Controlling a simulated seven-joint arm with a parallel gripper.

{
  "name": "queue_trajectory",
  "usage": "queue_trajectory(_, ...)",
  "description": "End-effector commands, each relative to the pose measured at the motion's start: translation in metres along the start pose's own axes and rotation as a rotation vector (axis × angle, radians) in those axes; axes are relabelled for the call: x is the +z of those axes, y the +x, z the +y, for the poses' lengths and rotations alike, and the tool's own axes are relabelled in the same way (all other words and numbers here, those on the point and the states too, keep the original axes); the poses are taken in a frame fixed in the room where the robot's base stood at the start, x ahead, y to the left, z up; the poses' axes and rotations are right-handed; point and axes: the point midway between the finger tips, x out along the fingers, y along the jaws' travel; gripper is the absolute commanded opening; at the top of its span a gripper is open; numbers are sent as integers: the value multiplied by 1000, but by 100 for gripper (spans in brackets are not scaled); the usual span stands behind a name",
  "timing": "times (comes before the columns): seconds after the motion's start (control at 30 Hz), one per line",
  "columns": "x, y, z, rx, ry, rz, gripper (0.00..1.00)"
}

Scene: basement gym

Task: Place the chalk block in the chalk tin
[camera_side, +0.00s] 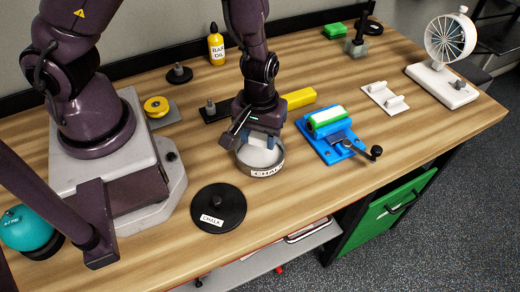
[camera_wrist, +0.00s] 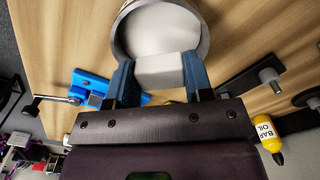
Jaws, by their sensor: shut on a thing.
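The chalk block is a white block (camera_wrist: 160,71) held between the blue fingers of my gripper (camera_wrist: 160,80) in the wrist view. In the side view my gripper (camera_side: 259,138) is over the chalk tin (camera_side: 262,170), a round grey tin with a label on its front. The block (camera_side: 260,140) shows between the fingers there, above the tin's opening. In the wrist view the tin (camera_wrist: 120,38) lies beyond the block, its pale inside partly hidden by it. Whether the block touches the tin I cannot tell. The black lid (camera_side: 232,203) marked CHALK lies flat on the bench.
A blue device (camera_side: 340,145) with a green roll and crank stands right of the tin. A yellow bar (camera_side: 300,98) and a black base with a post (camera_side: 212,110) lie behind. A yellow bottle (camera_side: 216,48) stands at the back. The bench's front right is clear.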

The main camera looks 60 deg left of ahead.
Motion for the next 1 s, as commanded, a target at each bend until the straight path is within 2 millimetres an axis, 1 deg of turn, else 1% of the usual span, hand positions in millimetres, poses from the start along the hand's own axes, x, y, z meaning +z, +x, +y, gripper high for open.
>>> queue_trajectory(0.03, 0, 6, 0, -2, -1, -1, 25)
queue_trajectory(0.17, 0, 17, 0, -2, -1, -2, 25)
queue_trajectory(0.3, 0, 36, 0, -1, 0, -3, 25)
queue_trajectory(0.4, 0, 44, 0, 0, 1, -2, 25)
queue_trajectory(0.8, 0, 48, 0, 0, 4, -1, 25)
queue_trajectory(0.83, 0, 49, 0, 1, 4, -1, 49)
queue_trajectory(0.87, 0, 48, 1, 1, 5, -1, 56)
queue_trajectory(0.9, 0, 48, 1, 1, 5, -1, 58)
queue_trajectory(1.0, 0, 48, 1, 1, 5, -1, 58)
